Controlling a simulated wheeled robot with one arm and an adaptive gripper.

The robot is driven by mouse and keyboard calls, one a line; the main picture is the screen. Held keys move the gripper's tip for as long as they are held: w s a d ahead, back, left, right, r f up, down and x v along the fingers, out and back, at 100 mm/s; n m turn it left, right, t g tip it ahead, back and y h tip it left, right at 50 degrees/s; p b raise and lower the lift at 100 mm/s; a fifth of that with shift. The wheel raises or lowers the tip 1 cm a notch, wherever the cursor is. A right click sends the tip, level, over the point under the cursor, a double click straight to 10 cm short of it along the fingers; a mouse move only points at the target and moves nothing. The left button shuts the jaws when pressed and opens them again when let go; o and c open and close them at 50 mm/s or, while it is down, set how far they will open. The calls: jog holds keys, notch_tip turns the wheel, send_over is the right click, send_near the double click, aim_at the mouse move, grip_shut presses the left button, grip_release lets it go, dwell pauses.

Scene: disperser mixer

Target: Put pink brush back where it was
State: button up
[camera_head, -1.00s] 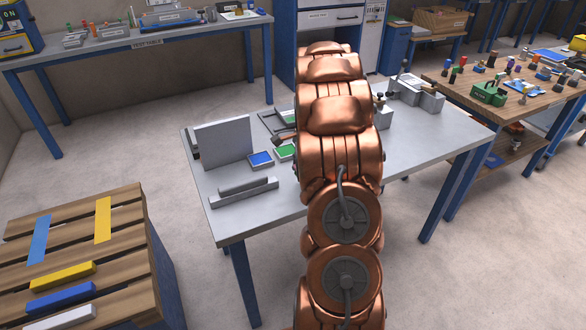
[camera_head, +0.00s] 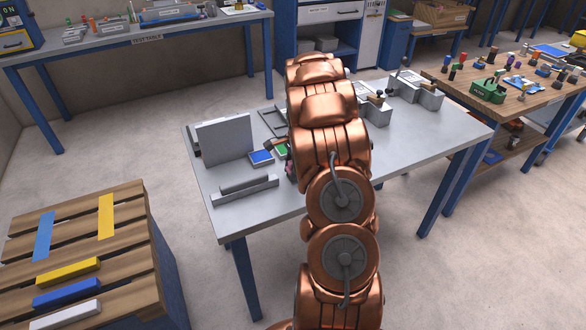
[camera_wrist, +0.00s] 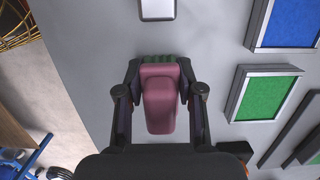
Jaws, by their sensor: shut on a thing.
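The pink brush (camera_wrist: 160,98) is between the two fingers of my gripper (camera_wrist: 162,90) in the wrist view. Dark green bristles or a dark green edge show at its far end. My gripper is shut on the brush, over the grey table (camera_wrist: 88,40). I cannot tell whether the brush touches the table. In the head view my arm hides most of the gripper, and only a small pink patch shows beside the arm.
A green panel (camera_wrist: 263,95) and a blue panel (camera_wrist: 291,22) lie right of the brush. A pale block (camera_wrist: 157,9) lies ahead of it. The table edge is to the left. In the head view an upright grey plate (camera_head: 224,143) and a low grey block (camera_head: 245,189) stand nearby.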

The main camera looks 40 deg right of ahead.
jog(key=shift+f, duration=0.1)
jog(key=o, duration=1.1)
jog(key=r+b, duration=0.1)
jog(key=r, duration=0.2)
jog(key=d+r+b, duration=0.1)
jog(key=r, duration=0.6)
jog(key=shift+s+d+r+b, duration=0.2)
jog(key=shift+s+d+b, duration=0.1)
jog(key=shift+b, duration=0.1)
jog(key=shift+r, duration=0.85)
